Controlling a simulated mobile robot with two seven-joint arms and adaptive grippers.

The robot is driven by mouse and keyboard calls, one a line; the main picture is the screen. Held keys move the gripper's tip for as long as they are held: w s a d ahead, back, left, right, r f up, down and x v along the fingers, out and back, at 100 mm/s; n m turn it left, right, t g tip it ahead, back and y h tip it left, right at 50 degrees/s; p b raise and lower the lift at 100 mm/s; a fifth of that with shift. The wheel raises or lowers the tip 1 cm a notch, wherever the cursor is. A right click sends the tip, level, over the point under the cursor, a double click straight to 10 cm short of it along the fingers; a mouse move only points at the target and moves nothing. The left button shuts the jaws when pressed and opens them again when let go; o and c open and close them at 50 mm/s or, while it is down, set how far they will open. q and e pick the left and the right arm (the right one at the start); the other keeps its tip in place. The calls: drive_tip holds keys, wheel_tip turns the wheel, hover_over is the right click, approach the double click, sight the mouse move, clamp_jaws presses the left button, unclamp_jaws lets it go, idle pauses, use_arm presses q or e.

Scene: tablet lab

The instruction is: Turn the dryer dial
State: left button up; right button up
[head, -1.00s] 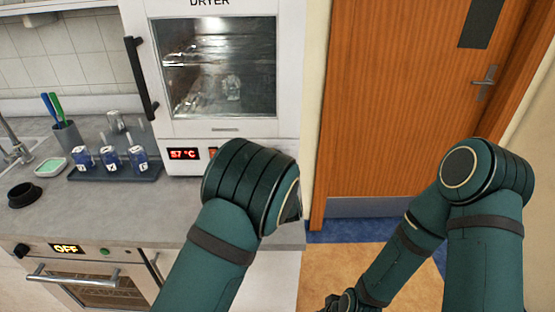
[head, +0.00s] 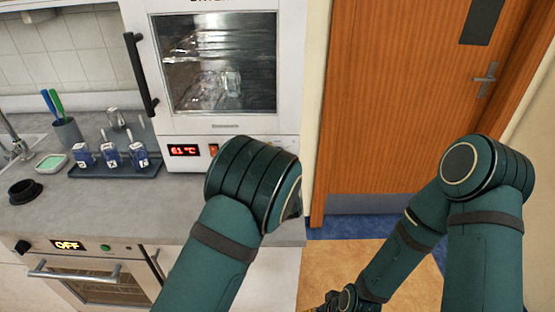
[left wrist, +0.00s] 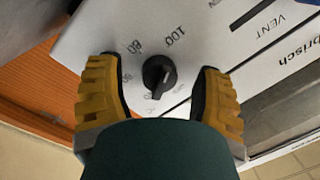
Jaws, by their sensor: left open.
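The white dryer (head: 292,60) stands on the counter, and its red display (head: 185,151) reads about 61 °C. In the head view my left arm covers the right part of its panel, hiding the dial and my left gripper. In the left wrist view the black dial (left wrist: 159,77) sits on the white panel among printed numbers such as 60, 80 and 100. My left gripper (left wrist: 158,68) is open, its yellow fingers on either side of the dial with a gap at each side. My right gripper (head: 338,302) is partly cut off low in the head view, its jaws unclear.
A rack (head: 115,168) with several blue-labelled bottles stands left of the dryer. A cup with pens (head: 68,134), a green-topped dish (head: 51,162) and a black ring (head: 25,191) are farther left. An oven (head: 95,280) showing OFF is under the counter. A wooden door (head: 405,110) is at right.

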use_arm(q)
drive_tip(key=s, duration=0.4)
drive_tip(key=s+d, duration=0.1)
drive_tip(key=s, duration=0.7)
drive_tip(key=shift+d, duration=0.15)
